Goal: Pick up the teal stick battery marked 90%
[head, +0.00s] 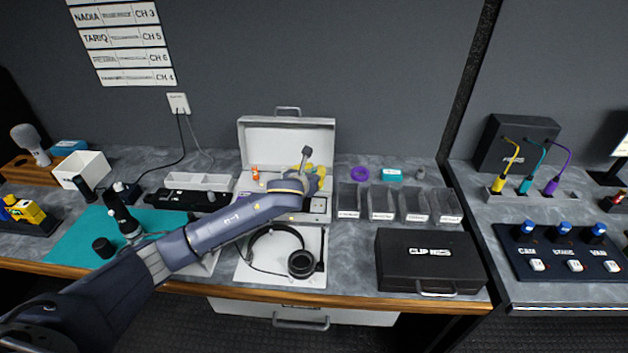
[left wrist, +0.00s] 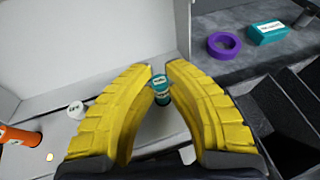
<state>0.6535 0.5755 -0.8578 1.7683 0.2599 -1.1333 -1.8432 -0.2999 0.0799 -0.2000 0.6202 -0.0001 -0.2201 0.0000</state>
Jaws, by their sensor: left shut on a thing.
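The teal stick battery (left wrist: 161,93) stands between the yellow fingertips of my left gripper (left wrist: 161,77) in the left wrist view. The gripper is shut on it, and the small white label on its end is too small to read surely. In the head view my left gripper (head: 313,175) is over the right part of the open light-grey case (head: 285,135), and its fingers and arm hide the battery there. My right gripper is in neither view.
An orange stick (left wrist: 18,136) and a white round piece (left wrist: 76,109) are in the case. A purple tape ring (head: 359,174) and a teal box (head: 391,175) lie right of it, behind several dark bins (head: 381,204). A headset (head: 301,263) and black CLIP case (head: 430,260) are in front.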

